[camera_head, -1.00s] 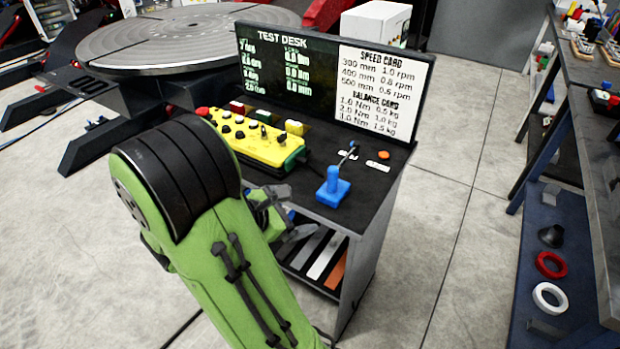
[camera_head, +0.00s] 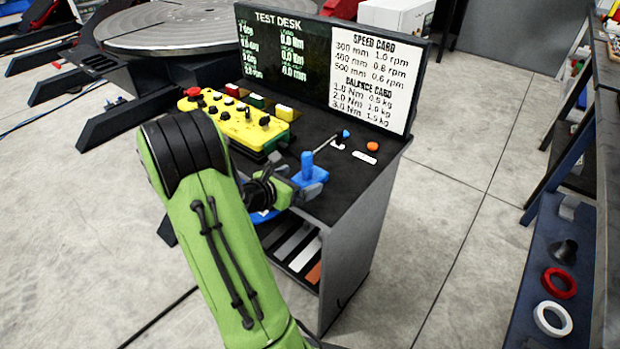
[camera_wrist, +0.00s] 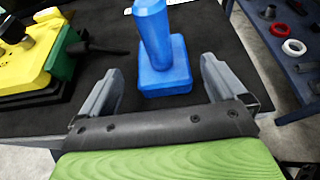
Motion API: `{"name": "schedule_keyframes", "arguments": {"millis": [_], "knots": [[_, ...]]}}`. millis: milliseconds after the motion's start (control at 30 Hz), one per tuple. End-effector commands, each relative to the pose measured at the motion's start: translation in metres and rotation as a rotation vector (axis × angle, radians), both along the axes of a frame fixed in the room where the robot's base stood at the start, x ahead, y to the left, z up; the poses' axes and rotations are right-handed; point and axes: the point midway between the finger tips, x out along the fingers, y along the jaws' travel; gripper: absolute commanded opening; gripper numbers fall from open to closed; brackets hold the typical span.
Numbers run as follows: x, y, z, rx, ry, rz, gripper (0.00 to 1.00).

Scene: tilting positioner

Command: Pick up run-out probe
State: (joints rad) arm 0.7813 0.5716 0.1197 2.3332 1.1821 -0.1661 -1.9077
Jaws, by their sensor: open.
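The run-out probe is a blue upright handle on a square blue base (camera_head: 307,166), with a thin grey rod reaching up and right to a small blue tip. It stands upright on the black desk top near its front edge. In the wrist view the probe (camera_wrist: 154,35) is ahead, between the lines of my two fingers. My gripper (camera_head: 304,184) is at the probe in the head view, partly hiding its base. In the wrist view my gripper (camera_wrist: 160,67) is open, one finger on each side, with the base near the fingertips. I cannot tell whether either finger touches it.
A yellow control box (camera_head: 240,125) with knobs sits left of the probe. The test desk's sign board (camera_head: 325,65) rises behind. An orange button (camera_head: 372,146) and white labels lie to the right. A side bench (camera_head: 595,200) with red and white rings stands farther right.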

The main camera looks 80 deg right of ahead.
Motion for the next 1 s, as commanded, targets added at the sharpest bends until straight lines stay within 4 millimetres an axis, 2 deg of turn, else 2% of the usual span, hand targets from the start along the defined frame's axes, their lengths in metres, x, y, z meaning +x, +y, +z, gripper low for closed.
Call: {"name": "schedule_keyframes", "arguments": {"millis": [300,533,1000], "knots": [[-0.022,-0.042,-0.019,0.000,-0.001,-0.003,0.98],[-0.022,-0.044,-0.018,0.001,0.000,0.000,0.98],[-0.022,-0.044,-0.018,0.000,-0.001,0.000,0.26]]}}
